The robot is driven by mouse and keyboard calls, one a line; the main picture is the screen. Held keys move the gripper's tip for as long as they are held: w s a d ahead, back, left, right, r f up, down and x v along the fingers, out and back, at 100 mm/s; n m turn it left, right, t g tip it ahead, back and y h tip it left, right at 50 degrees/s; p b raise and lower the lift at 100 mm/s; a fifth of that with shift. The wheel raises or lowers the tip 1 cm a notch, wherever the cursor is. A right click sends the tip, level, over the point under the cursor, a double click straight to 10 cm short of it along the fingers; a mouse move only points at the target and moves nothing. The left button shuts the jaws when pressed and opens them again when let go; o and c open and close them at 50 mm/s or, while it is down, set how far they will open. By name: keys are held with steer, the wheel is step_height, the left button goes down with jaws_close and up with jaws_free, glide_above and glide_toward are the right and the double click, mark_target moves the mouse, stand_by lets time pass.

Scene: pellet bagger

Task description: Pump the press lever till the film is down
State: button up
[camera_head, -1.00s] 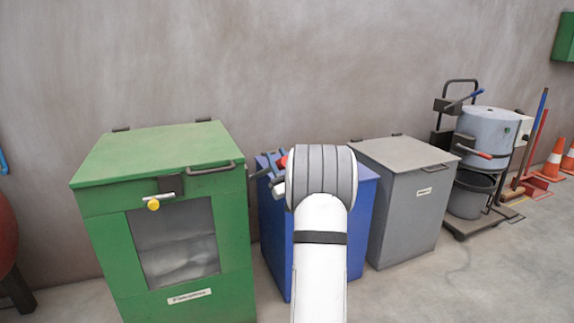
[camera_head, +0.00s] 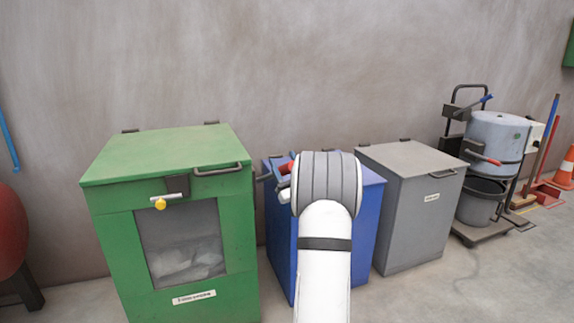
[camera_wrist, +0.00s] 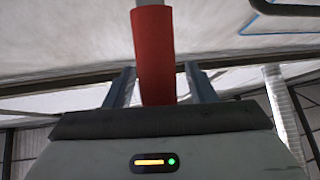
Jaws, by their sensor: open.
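A red lever grip (camera_wrist: 153,55) runs between the two blue-grey fingers of my gripper (camera_wrist: 160,86) in the wrist view. The fingers stand apart on either side of the grip, with gaps visible. In the head view, red of the grip (camera_head: 286,167) shows just left of my wrist, above the blue bin. My arm hides much of it there. A dark bracket (camera_head: 263,177) shows beside the green cabinet's right side; how it joins the grip is unclear. The green cabinet (camera_head: 245,262) has a window (camera_head: 180,235) with crumpled pale film (camera_head: 190,262) low inside.
The cabinet has a yellow-knobbed latch (camera_head: 160,204) and a lid handle (camera_head: 218,170). The blue bin (camera_head: 367,225) and grey bin (camera_head: 425,215) stand to its right. Open floor lies at the front right.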

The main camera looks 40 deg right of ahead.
steer(key=p+v, duration=0.1)
steer(key=v, duration=0.6)
steer(key=shift+s+f, duration=0.3)
steer(key=shift+s, duration=0.05)
